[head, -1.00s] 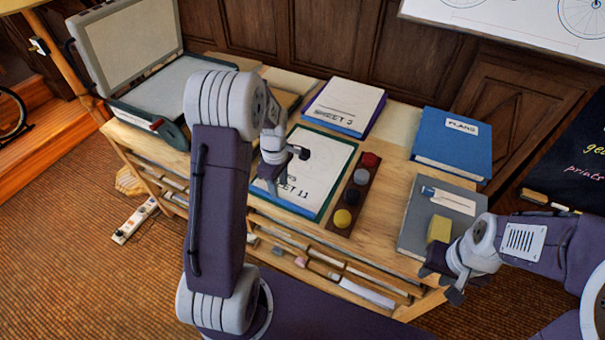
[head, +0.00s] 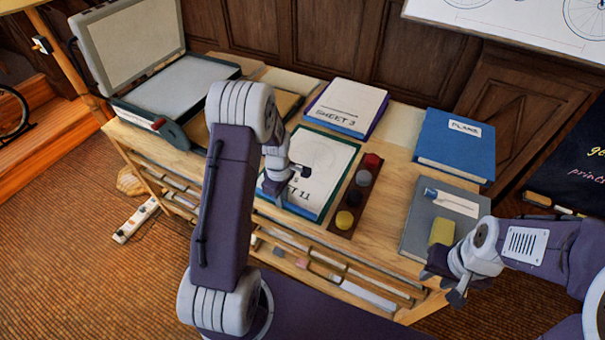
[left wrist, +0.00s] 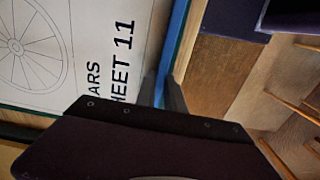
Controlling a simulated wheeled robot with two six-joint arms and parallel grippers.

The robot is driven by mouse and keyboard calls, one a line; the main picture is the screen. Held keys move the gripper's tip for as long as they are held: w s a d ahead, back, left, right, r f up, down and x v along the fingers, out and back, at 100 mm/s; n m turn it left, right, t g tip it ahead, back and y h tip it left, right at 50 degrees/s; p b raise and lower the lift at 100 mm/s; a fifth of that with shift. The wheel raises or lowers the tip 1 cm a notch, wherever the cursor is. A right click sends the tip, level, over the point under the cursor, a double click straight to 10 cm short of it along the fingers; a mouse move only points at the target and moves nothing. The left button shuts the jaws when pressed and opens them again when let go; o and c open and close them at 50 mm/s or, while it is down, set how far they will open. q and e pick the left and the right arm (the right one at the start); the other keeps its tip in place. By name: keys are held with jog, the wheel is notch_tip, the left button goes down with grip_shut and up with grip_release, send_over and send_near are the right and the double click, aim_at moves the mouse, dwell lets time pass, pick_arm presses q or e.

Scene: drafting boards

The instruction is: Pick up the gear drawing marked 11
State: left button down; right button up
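The drawing marked SHEET 11 (head: 325,160) lies on the wooden top, white with a green and blue edge. In the left wrist view the drawing (left wrist: 95,25) shows a spoked wheel and the partly hidden lettering "ARS" and "HEET 11". My left gripper (head: 285,186) is at its near-left part and covers some lettering. In the left wrist view its two dark fingers (left wrist: 163,92) stand close together at the blue edge; whether they touch or clamp it is unclear. My right gripper (head: 443,284) is open and empty, in front of the grey folder.
A SHEET 3 stack (head: 345,100) lies behind. A dark strip with coloured knobs (head: 345,219) is just right of the drawing. An open case (head: 175,85) stands left.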

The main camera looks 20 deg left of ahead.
pick_arm(q)
notch_tip(320, 180, up, 10)
jog(key=p, duration=0.1)
dwell(0.4)
